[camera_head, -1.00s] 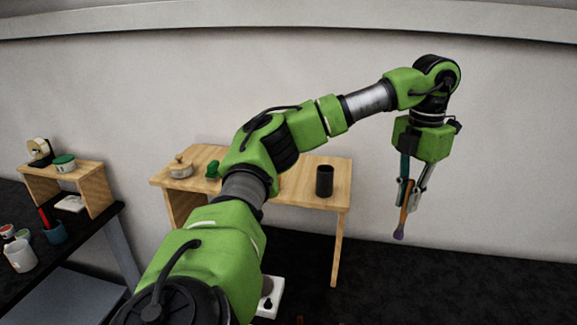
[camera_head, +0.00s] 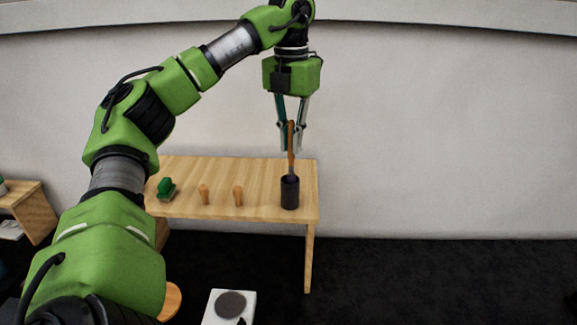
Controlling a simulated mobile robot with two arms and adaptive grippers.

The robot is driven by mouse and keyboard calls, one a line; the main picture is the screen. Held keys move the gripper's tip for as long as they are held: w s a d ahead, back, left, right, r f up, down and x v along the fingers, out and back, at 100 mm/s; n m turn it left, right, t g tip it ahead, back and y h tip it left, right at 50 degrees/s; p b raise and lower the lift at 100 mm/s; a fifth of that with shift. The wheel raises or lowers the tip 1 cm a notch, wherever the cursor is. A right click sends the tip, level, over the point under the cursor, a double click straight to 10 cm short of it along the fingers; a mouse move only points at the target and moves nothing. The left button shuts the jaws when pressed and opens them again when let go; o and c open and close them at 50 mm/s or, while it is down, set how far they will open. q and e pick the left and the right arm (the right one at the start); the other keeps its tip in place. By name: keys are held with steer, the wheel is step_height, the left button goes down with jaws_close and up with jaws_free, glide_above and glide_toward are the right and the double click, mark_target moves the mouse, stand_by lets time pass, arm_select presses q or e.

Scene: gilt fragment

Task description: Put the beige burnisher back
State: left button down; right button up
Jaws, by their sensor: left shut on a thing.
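The burnisher (camera_head: 292,163) is a thin upright tool with an orange-brown handle and a darker lower end; I see no clear beige on it. My left gripper (camera_head: 291,147) points down and is shut on its handle. The dark cylindrical cup (camera_head: 290,196) stands near the right end of the wooden bench (camera_head: 262,211). The burnisher's lower end is at the cup's mouth and its tip is hidden; I cannot tell how deep it sits. My right gripper is not in view.
On the bench left of the cup stand two small orange-brown pegs (camera_head: 238,196) (camera_head: 204,194) and a green object (camera_head: 166,188). In front, low down, are a white device with a grey disc (camera_head: 231,304) and a round wooden piece (camera_head: 171,300). A small wooden stand (camera_head: 33,212) is at far left.

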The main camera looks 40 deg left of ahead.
mark_target(290, 173)
arm_select(q)
steer(key=shift+a+f, duration=0.2)
steer(key=shift+f, duration=0.8)
steer(key=shift+d+f, duration=0.15)
steer(key=shift+f, duration=1.85)
steer(key=c, duration=2.1)
jaws_free()
steer(key=shift+f, duration=0.15)
steer(key=shift+r, duration=6.25)
steer(key=shift+f, duration=0.15)
